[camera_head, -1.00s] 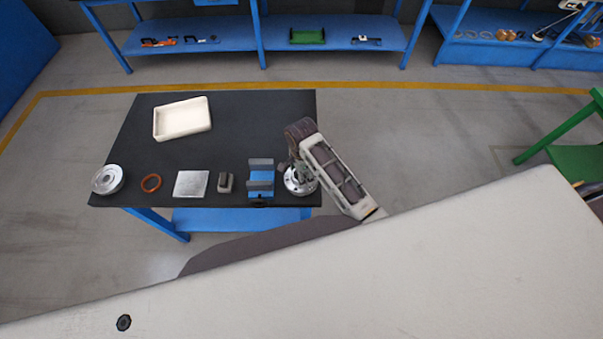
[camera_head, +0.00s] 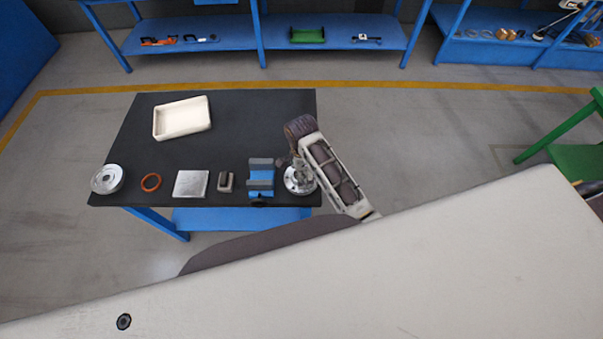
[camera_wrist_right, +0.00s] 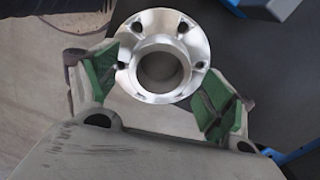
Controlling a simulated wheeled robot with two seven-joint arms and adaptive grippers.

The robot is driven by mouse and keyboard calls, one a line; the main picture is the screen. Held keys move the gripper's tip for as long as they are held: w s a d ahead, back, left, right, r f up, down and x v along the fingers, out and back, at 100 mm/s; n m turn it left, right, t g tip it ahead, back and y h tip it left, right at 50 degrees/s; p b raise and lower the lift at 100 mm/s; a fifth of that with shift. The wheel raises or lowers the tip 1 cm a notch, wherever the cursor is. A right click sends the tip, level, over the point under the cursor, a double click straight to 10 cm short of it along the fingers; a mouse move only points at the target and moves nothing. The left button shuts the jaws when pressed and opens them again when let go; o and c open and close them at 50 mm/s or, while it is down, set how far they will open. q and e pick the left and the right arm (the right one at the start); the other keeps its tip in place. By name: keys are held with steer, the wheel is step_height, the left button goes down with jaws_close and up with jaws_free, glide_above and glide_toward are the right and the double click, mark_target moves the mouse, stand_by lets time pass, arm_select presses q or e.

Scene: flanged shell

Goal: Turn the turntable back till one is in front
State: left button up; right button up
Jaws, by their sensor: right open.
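A silver flanged shell (camera_head: 300,186) stands at the front right corner of the black-topped table. The right wrist view shows it from above as a round flange (camera_wrist_right: 160,43) with bolt holes and a central bore. My right gripper (camera_head: 301,172) is over the shell. Its green-padded fingers (camera_wrist_right: 167,92) are open, one on each side of the flange's near part, with nothing gripped. A similar round silver part (camera_head: 107,179) sits at the table's front left corner. I cannot tell a separate turntable under either round part. My left gripper is not in view.
Along the table's front lie an orange ring (camera_head: 151,182), a silver plate (camera_head: 191,184), a small grey block (camera_head: 226,182) and a blue fixture (camera_head: 261,180) close left of the shell. A cream tray (camera_head: 182,118) is at the back. The table's back right is clear.

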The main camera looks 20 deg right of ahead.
steer(key=shift+r, duration=3.1)
steer(key=shift+s, duration=0.1)
